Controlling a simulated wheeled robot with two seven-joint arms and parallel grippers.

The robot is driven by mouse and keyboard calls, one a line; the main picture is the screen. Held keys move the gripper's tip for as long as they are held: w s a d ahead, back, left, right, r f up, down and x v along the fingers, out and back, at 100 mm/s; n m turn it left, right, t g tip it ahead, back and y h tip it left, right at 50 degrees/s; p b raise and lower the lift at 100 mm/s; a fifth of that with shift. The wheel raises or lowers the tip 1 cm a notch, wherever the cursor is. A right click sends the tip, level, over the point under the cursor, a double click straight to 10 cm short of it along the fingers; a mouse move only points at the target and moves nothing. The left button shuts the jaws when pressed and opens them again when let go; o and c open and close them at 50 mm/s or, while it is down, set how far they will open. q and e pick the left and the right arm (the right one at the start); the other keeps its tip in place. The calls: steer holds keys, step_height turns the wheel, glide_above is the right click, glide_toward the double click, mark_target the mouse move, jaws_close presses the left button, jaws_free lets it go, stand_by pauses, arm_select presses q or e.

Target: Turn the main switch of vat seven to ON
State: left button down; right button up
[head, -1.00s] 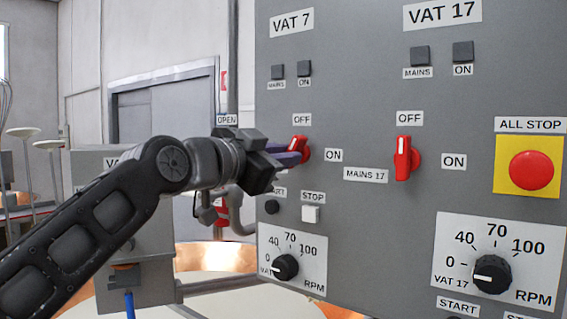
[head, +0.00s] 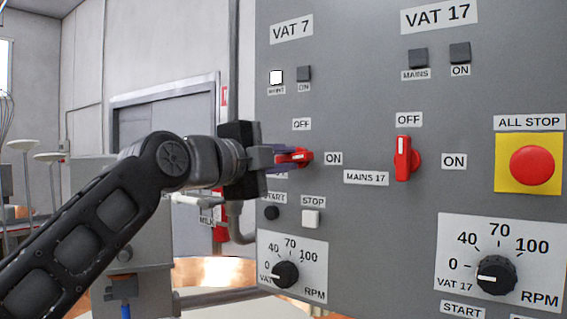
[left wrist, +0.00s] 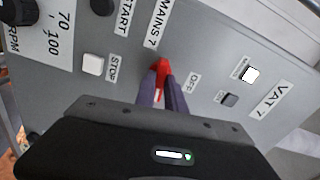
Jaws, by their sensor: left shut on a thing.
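The red main switch of vat seven (head: 300,157) is on the left of the grey panel, below the VAT 7 label (head: 292,29). Its handle lies sideways, in line with the ON label (head: 333,158). My left gripper (head: 284,156) is shut on the handle; the left wrist view shows its purple fingers on both sides of the red switch (left wrist: 161,68). The MAINS lamp of vat seven (head: 276,77) is lit white, and it is also lit in the left wrist view (left wrist: 251,75). The ON lamp (head: 304,73) beside it is dark. My right gripper is not in view.
The red switch of vat 17 (head: 403,158) stands upright to the right. The red ALL STOP button (head: 531,165) is at the far right. The white STOP button (head: 311,218) and the vat seven RPM dial (head: 285,274) are below the gripper.

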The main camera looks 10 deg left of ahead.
arm_select(q)
steer(key=shift+m, duration=0.8)
steer(key=c, duration=1.4)
jaws_free()
steer(key=b+v, duration=0.3)
steer(key=v, duration=0.4)
steer(key=shift+s, duration=0.4)
